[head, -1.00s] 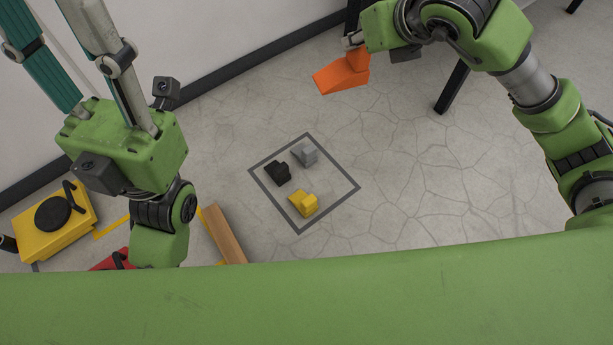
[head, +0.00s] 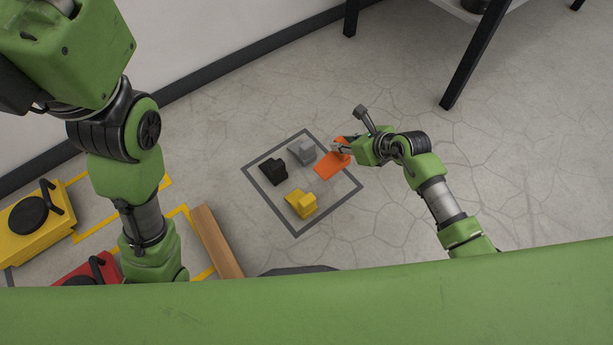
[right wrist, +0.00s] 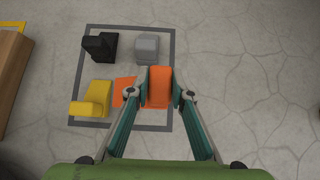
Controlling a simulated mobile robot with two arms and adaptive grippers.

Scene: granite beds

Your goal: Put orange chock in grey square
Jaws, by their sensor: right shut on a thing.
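The orange chock (head: 331,166) is in my right gripper (head: 343,148), at the right part of the grey square outline (head: 347,199) on the floor. In the right wrist view, my right gripper (right wrist: 159,85) is shut on the tall part of the orange chock (right wrist: 159,92). Its low part shows left of the fingers, inside the grey square (right wrist: 128,28). I cannot tell whether the chock touches the floor. My left gripper is out of view; only its arm shows at the left.
Inside the square are a black chock (head: 273,171), a grey chock (head: 302,151) and a yellow chock (head: 301,204). A wooden beam (head: 216,241), a yellow case (head: 36,221) and a red case (head: 92,270) lie left. A black-legged table (head: 463,70) stands behind. Floor to the right is clear.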

